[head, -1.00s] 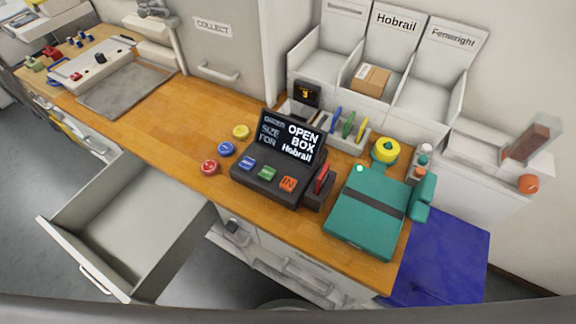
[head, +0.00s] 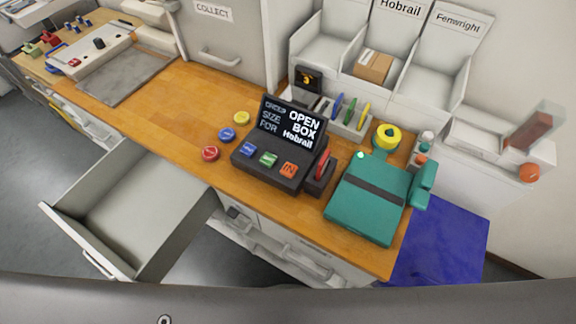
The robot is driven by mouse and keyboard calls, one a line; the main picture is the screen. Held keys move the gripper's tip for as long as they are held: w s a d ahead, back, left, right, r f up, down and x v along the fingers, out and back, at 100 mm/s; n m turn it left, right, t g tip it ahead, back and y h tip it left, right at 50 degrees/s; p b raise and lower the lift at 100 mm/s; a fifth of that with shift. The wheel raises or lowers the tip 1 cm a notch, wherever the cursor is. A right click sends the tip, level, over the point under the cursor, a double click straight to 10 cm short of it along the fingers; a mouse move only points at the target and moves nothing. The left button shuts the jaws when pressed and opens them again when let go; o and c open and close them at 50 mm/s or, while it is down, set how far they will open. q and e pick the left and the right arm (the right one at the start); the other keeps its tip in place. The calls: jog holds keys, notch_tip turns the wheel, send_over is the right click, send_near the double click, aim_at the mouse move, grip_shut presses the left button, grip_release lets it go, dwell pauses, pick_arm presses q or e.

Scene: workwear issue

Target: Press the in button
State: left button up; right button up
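The orange-red IN button (head: 289,170) sits at the right end of the front row on a dark console (head: 266,176). A green button (head: 268,160) and a blue button (head: 247,149) are to its left on the same console. The console's screen (head: 289,127) reads "OPEN BOX", "SIZE FOR" and "Hobrail". A red-handled part (head: 323,164) stands at the console's right side. Neither of my grippers shows in the head view.
An open, empty drawer (head: 135,205) juts out at the front left. A teal machine (head: 367,204) stands right of the console. Loose red (head: 210,153), blue (head: 226,135) and yellow (head: 241,118) buttons lie left of it. A box (head: 373,67) sits in the Hobrail bin. The counter's left middle is clear.

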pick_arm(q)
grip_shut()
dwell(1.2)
